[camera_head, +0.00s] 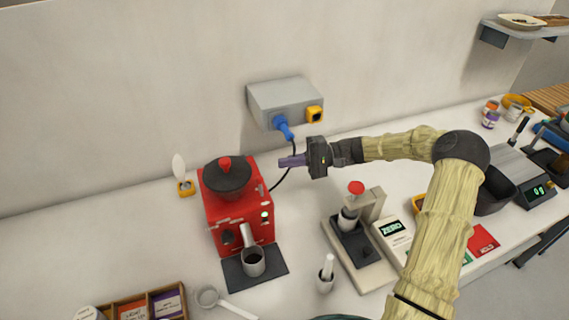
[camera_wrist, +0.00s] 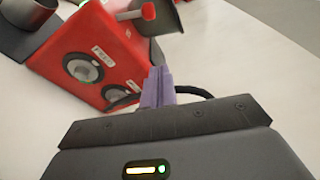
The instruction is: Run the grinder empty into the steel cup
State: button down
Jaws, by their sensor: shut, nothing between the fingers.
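The red grinder (camera_head: 238,212) stands on the white counter with a dark hopper and lid (camera_head: 227,176) topped by a red knob. A small green light (camera_head: 265,214) shows on its front. The steel cup (camera_head: 252,262) stands upright below the grinder's spout, with something dark inside. My gripper (camera_head: 292,160) is shut and empty, in the air right of and behind the grinder, apart from it. In the wrist view its purple fingertips (camera_wrist: 158,86) are together, near the red grinder body (camera_wrist: 88,52), which shows two round dials and small white labels.
A grey wall box (camera_head: 285,103) carries a blue plug (camera_head: 283,126) and a yellow switch (camera_head: 315,114); a black cable runs down behind my fingers. A tamping stand (camera_head: 358,235), a ZERO-labelled device (camera_head: 393,235) and a white spoon (camera_head: 210,298) are on the counter.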

aim_at(265, 184)
jog(key=a+p, duration=0.1)
jog(key=a, duration=0.1)
jog(key=a+p, duration=0.1)
jog(key=a, duration=0.2)
jog(key=s+a+p, duration=0.1)
jog(key=a, duration=0.2)
jog(key=shift+s+a, duration=0.1)
jog(key=shift+a, duration=0.1)
jog(key=s+d, duration=0.1)
jog(key=s+p, duration=0.1)
jog(key=s, duration=0.1)
jog(key=shift+d+r, duration=0.35)
jog(key=shift+r, duration=0.05)
jog(key=shift+s, duration=0.1)
jog(key=shift+f, duration=0.1)
